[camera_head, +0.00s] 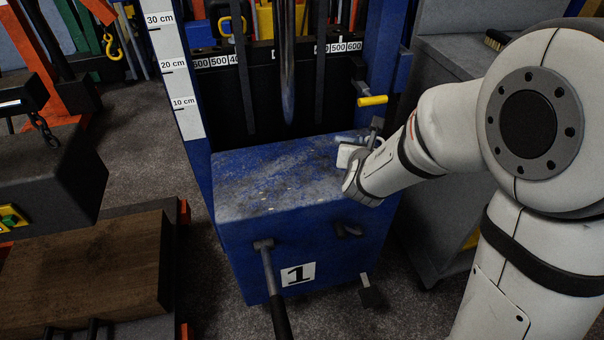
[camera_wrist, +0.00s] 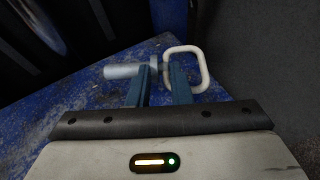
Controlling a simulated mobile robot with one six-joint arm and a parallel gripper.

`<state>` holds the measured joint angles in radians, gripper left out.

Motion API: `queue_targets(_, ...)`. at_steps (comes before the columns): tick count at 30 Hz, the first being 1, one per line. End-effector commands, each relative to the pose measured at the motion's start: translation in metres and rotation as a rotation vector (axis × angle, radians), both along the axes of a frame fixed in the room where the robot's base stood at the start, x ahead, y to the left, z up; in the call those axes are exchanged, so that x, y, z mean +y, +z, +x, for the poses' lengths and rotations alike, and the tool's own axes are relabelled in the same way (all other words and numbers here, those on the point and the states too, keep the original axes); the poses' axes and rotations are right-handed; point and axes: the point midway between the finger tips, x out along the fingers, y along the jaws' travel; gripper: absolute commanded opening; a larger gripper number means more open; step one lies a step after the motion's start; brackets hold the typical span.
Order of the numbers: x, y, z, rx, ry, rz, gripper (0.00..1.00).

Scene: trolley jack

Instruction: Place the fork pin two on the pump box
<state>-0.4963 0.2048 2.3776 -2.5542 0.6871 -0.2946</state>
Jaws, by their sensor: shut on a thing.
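Fork pin two (camera_wrist: 122,71) is a light grey metal pin with a pale loop handle. In the wrist view it lies crosswise between my fingers. My gripper (camera_wrist: 158,78) is shut on it near the handle end. The pump box (camera_head: 270,180) is the worn blue box marked 1. In the head view my gripper (camera_head: 372,128) is at the right rear corner of its top, with the pin (camera_head: 347,139) at or just above that surface. I cannot tell whether the pin touches it. The wrist hides part of this corner.
The box's top is otherwise clear. A lever (camera_head: 270,275) sticks out from its front. A blue post with a yellow-handled pin (camera_head: 372,100) rises behind the right side. A ruler post (camera_head: 172,75) stands at left. A grey cabinet (camera_head: 445,190) is close on the right.

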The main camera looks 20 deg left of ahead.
Motion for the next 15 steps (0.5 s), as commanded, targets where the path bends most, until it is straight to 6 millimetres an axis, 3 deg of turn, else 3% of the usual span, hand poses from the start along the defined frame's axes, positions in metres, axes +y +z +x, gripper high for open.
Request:
queue_targets(1,0.034,0.006,-0.015,-0.007,0.078,0.001,0.0)
queue_targets(6,0.113,0.027,-0.067,-0.01,0.289,-0.009,0.0)
queue_targets(10,0.15,0.038,-0.099,-0.012,0.401,-0.017,0.0)
queue_targets(15,0.17,0.041,-0.121,-0.013,0.469,-0.021,0.0)
